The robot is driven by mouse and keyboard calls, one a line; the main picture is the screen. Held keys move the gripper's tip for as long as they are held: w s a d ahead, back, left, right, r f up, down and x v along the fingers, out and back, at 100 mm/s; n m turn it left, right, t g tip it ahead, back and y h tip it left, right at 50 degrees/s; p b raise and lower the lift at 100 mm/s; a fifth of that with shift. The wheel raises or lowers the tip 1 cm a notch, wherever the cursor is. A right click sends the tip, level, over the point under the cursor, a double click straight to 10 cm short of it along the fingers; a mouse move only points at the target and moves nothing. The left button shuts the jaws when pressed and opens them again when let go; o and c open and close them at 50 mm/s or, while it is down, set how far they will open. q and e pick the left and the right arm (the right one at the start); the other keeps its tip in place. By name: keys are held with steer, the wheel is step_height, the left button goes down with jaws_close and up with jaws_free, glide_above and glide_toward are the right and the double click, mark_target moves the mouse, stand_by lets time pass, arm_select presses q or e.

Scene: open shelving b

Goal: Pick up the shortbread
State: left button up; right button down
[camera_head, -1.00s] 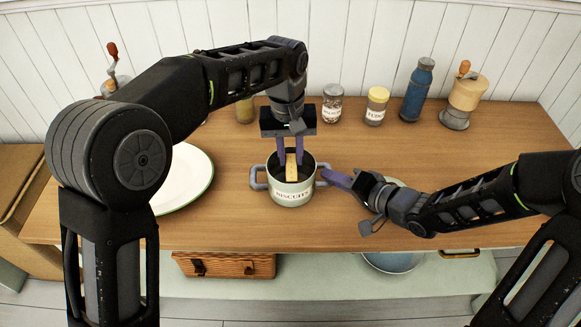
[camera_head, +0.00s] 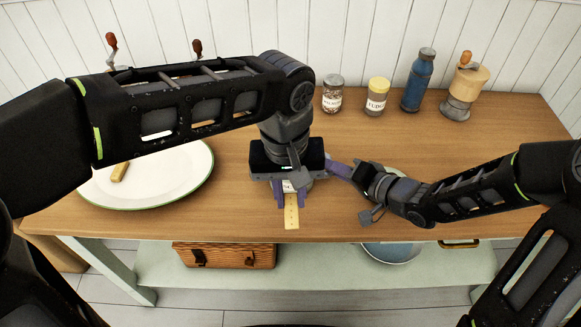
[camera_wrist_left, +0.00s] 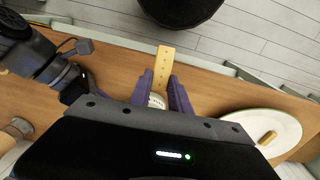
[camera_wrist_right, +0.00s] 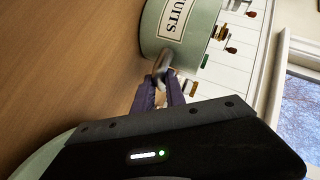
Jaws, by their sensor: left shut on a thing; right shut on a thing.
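My left gripper (camera_head: 291,198) is shut on a pale, dotted shortbread finger (camera_head: 291,213), which hangs down from the jaws in front of the pot. The shortbread also shows between the fingers in the left wrist view (camera_wrist_left: 165,60). The green biscuits pot (camera_wrist_right: 190,28) is mostly hidden behind my left gripper in the head view. My right gripper (camera_wrist_right: 163,90) is shut on the pot's handle (camera_wrist_right: 163,62); in the head view, it sits at the pot's right side. Another shortbread (camera_head: 120,171) lies on the white plate (camera_head: 165,182) at left.
A jar (camera_head: 332,94), a fudge jar (camera_head: 377,97), a blue bottle (camera_head: 419,80) and a grinder (camera_head: 465,88) stand along the back right.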

arm_select(q)
steer(key=shift+s, duration=0.65)
arm_select(e)
steer(key=c, duration=1.3)
jaws_free()
steer(key=v, duration=0.7)
steer(key=shift+s+d+r, duration=0.1)
steer(key=shift+s+d, duration=0.05)
steer(key=shift+s, duration=0.1)
